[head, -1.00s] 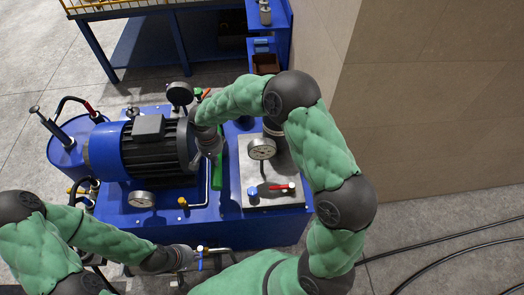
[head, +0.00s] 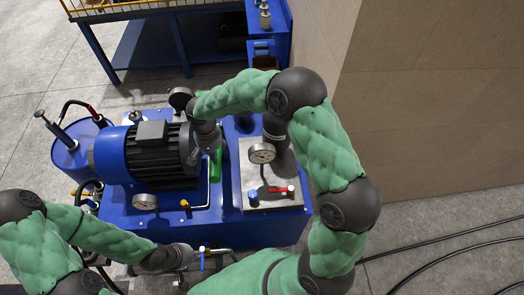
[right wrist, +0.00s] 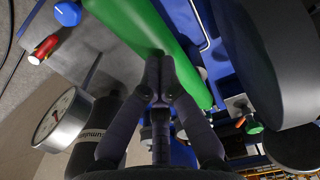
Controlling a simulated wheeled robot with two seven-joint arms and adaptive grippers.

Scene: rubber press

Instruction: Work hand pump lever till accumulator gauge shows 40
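The green hand pump lever (head: 217,166) stands between the motor and the metal plate. In the right wrist view the lever (right wrist: 148,22) is a thick green bar crossing behind my fingertips. My right gripper (head: 208,153) is at the lever. In its wrist view the fingers (right wrist: 160,62) are together, with their tips over the bar; contact is unclear. A white-faced gauge (head: 262,153) stands by a black cylinder, also in the wrist view (right wrist: 62,120); its reading is too small to tell. My left gripper (head: 180,257) is low at the front pipework; its fingers are unclear.
The blue motor (head: 152,150) is left of the lever. The metal plate (head: 285,203) carries a blue knob (head: 253,193) and a red-handled valve (head: 279,190). A wall (head: 430,110) is at right.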

